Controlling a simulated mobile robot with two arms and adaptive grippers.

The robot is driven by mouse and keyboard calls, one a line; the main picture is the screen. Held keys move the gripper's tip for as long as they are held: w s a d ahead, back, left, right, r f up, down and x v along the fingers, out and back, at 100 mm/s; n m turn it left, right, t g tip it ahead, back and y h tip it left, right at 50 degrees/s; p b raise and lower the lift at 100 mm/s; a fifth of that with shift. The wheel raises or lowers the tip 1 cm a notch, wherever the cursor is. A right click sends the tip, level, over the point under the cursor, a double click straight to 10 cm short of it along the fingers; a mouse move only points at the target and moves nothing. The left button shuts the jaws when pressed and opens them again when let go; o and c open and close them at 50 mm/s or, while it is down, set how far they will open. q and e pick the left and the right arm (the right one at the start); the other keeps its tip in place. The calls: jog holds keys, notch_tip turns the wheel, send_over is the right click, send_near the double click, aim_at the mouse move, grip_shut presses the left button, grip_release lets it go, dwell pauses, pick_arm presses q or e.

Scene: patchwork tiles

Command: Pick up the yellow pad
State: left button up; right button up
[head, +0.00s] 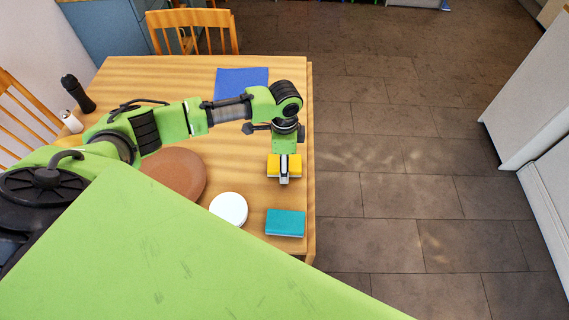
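The yellow pad (294,164) is near the right edge of the wooden table (120,75). My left gripper (284,179) points down right over the pad and covers its middle, with yellow showing on both sides. The fingers look close together, but whether they are shut on the pad or just above it cannot be told. My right gripper is not in the view.
A teal pad (286,222) and a white round disc (229,208) lie nearer me. A brown round plate (184,172), blue mat (240,82), dark bottle (77,92) and white shaker (70,121) are also on the table. Chairs (192,20) stand behind and left.

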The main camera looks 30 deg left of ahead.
pick_arm(q)
jog(key=c, duration=1.2)
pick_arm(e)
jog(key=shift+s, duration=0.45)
pick_arm(q)
jog(key=shift+r, duration=0.1)
jog(key=shift+r, duration=0.4)
notch_tip(320, 180, up, 2)
jog(key=shift+r+b, duration=0.2)
jog(key=shift+b, duration=0.3)
jog(key=s+r, duration=0.3)
jog(key=s, duration=0.1)
jog(key=s+r, duration=0.3)
jog(key=s, duration=0.2)
jog(key=s+r+b, duration=0.1)
jog(key=s+r, duration=0.2)
jog(key=s, duration=0.2)
jog(key=shift+d+r, duration=0.15)
jog(key=shift+r, duration=0.2)
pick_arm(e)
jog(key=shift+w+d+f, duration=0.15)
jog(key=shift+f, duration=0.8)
pick_arm(q)
jog(key=shift+o, duration=0.5)
